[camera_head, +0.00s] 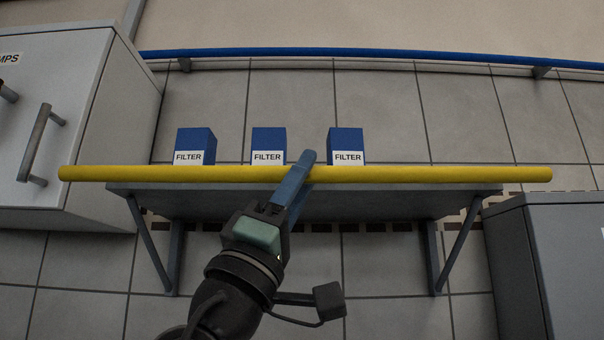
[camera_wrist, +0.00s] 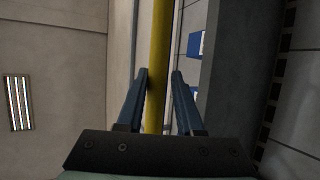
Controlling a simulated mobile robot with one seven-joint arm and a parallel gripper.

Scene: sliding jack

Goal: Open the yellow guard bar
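The yellow guard bar (camera_head: 430,174) runs level across the front of a grey wall shelf in the head view, with both ends showing. In the wrist view the bar (camera_wrist: 158,40) passes between the two blue fingers of my gripper (camera_wrist: 161,76). The fingers stand apart. The left finger is very close to the bar or touching it, while a small gap shows before the right finger. Part of the bar is hidden behind a finger in the head view.
Several blue filter boxes (camera_head: 268,142) stand on the grey shelf (camera_head: 400,202) behind the bar. A white cabinet (camera_head: 70,100) with handles is at the left, a grey box (camera_head: 545,260) at the lower right. A blue rail (camera_head: 400,54) runs along the wall above.

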